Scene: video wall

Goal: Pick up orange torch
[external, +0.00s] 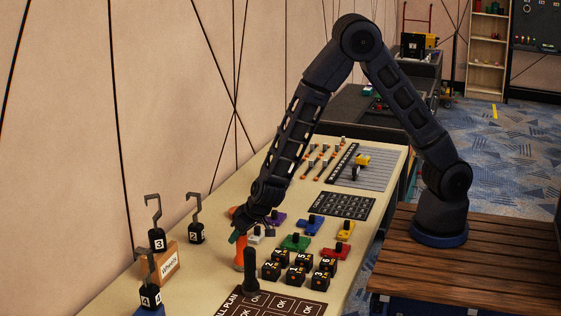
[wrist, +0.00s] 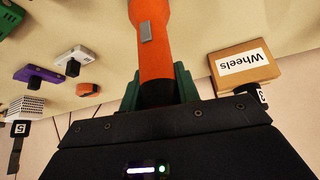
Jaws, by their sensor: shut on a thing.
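The orange torch (external: 239,256) is upright at the left side of the beige table in the external view. My gripper (external: 240,238) comes down on its upper part. In the wrist view the torch (wrist: 152,50) lies between the green fingers of my gripper (wrist: 158,92), which are shut on its dark section. Its far end runs out of the picture at the top. I cannot tell whether its base touches the table.
A black torch-like object (external: 251,272) stands close in front. Several numbered black cubes (external: 296,275) and coloured blocks (external: 296,242) lie to the right. A "Wheels" box (external: 163,265) and hooked weights (external: 196,232) stand to the left, near the wall.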

